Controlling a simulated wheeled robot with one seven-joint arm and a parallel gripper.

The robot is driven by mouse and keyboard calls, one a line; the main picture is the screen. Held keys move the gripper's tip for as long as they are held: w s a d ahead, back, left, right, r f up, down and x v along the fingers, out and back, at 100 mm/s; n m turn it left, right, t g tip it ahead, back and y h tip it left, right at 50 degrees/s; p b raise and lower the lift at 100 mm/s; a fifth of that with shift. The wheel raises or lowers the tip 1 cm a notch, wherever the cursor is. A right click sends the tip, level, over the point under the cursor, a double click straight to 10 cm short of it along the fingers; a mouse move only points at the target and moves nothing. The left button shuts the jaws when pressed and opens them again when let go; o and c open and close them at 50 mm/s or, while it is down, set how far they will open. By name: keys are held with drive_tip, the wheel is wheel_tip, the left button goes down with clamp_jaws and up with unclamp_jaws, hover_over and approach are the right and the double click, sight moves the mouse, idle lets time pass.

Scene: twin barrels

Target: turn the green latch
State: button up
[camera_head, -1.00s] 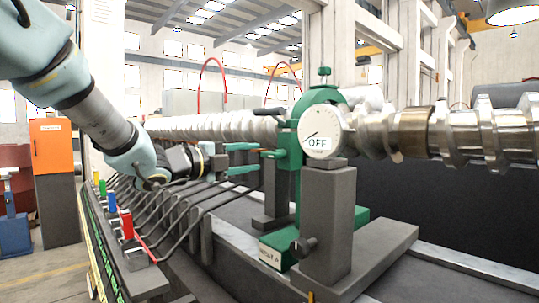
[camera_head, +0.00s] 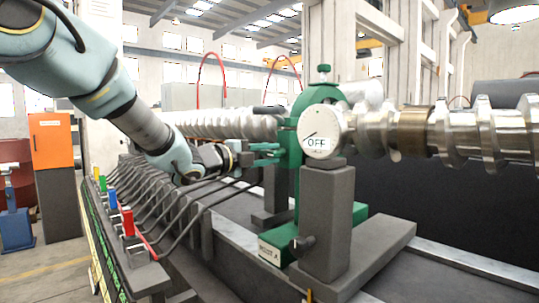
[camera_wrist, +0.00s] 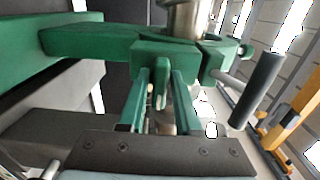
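My gripper (camera_head: 272,153) has two green fingers reaching in from the left to the clamp's left side. In the wrist view the fingers (camera_wrist: 160,98) stand one on each side of the latch tab, with narrow gaps visible. They look open. In the head view the fingers mostly hide the latch.
A black-handled lever (camera_wrist: 257,90) sticks out to the right of the latch in the wrist view. A grey post (camera_head: 327,215) stands before the clamp. A row of dark bent levers (camera_head: 150,205) lies below my arm. The ridged shaft (camera_head: 465,133) runs across behind.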

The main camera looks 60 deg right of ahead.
clamp_jaws()
drive_tip(key=shift+n, duration=0.3)
drive_tip(key=n+p, duration=0.1)
drive_tip(key=n, duration=0.2)
drive_tip(key=shift+w+n, duration=0.1)
drive_tip(key=shift+n, duration=0.2)
drive_tip(key=n+p, duration=0.1)
drive_tip(key=n, duration=0.2)
drive_tip(key=shift+n+p, duration=0.3)
drive_tip(key=shift+p, duration=0.05)
drive_tip(key=n+p, duration=0.3)
drive_tip(key=n, duration=0.3)
drive_tip(key=shift+p, duration=0.3)
drive_tip(key=shift+f+n+p, duration=0.1)
drive_tip(key=shift+n+p, duration=1)
drive_tip(key=shift+n, duration=1)
drive_tip(key=shift+o, duration=2.1)
unclamp_jaws()
